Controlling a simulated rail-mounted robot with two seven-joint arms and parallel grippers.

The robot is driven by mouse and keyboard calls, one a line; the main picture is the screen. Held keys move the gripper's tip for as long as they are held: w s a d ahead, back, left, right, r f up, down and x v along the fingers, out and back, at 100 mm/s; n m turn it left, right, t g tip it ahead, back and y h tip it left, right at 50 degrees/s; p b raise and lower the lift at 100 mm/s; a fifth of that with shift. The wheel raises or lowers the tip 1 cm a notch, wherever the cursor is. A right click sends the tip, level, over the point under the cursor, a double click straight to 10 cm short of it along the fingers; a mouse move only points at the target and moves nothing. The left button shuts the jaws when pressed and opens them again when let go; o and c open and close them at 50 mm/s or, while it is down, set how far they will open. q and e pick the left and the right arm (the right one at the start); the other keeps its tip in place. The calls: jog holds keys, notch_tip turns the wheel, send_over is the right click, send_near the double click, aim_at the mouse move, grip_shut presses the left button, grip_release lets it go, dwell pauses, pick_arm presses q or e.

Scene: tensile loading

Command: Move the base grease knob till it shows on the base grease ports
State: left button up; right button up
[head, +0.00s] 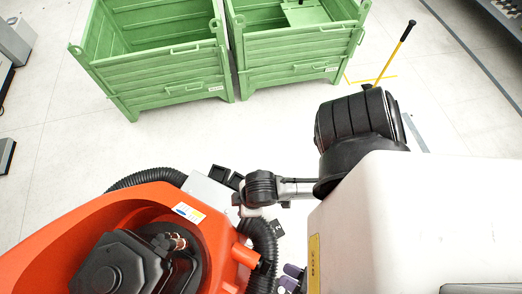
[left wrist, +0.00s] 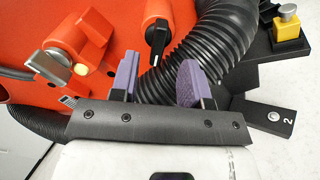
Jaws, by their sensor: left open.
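My left gripper (left wrist: 157,68) has two purple fingers standing apart, with nothing seen between them. In the head view it shows only as small purple tips (head: 291,276) at the bottom edge, beside the white housing. In the left wrist view, a black knob with a pale pointer line (left wrist: 158,38), likely the base grease knob, sits on an orange mount just beyond the gap between the fingers. It looks apart from both fingers. I cannot tell which parts are the grease ports. My right gripper is not in view.
A thick black corrugated hose (left wrist: 165,80) runs close behind the fingers. A yellow box with a silver button (left wrist: 288,28) and a black plate marked 2 (left wrist: 265,115) are at the right. Green crates (head: 160,70) stand far off on open floor.

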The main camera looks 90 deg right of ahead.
pick_arm(q)
jog(key=v, duration=0.8)
jog(key=shift+w, duration=0.1)
dwell(0.4)
